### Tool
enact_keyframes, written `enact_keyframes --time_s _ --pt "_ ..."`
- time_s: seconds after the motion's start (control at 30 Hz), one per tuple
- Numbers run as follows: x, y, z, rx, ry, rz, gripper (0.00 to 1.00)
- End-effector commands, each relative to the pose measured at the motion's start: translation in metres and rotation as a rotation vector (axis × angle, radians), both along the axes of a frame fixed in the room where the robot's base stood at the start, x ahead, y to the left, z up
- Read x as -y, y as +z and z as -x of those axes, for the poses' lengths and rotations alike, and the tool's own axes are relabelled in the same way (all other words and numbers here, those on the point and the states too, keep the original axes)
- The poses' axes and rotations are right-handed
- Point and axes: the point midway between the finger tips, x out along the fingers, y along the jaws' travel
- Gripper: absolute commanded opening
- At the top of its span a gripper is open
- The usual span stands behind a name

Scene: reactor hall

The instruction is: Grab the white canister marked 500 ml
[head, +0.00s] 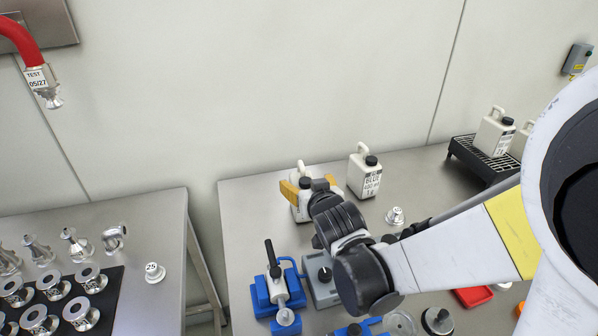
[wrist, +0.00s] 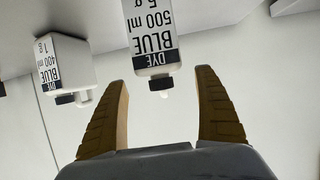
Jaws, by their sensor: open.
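The white canister marked 500 ml (wrist: 150,38) shows upside down in the wrist view, with a "DYE BLUE 500 ml 5 g" label and a dark cap. Its cap end appears in the gap between my fingertips. In the head view the canister (head: 300,209) stands on the steel table, partly hidden by my gripper (head: 308,184). My gripper is open, with one tan finger to each side of the canister. I see no finger pressed on it. I cannot tell how far the fingers reach along it. My gripper also shows in the wrist view (wrist: 161,79).
A similar white 400 ml canister (head: 364,174) stands close on the right; in the wrist view it (wrist: 65,62) is left. A black rack (head: 480,158) with canisters is farther right. Blue devices (head: 276,293) and a small white-topped weight (head: 395,215) stand nearer me.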

Motion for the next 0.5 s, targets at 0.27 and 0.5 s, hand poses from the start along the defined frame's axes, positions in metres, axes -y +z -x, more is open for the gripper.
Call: enact_keyframes --time_s 0.27,0.5 --pt "-0.003 -0.013 -0.027 -0.001 -0.001 0.001 0.81" --pt "-0.009 -0.027 -0.054 -0.001 -0.001 0.001 0.81"
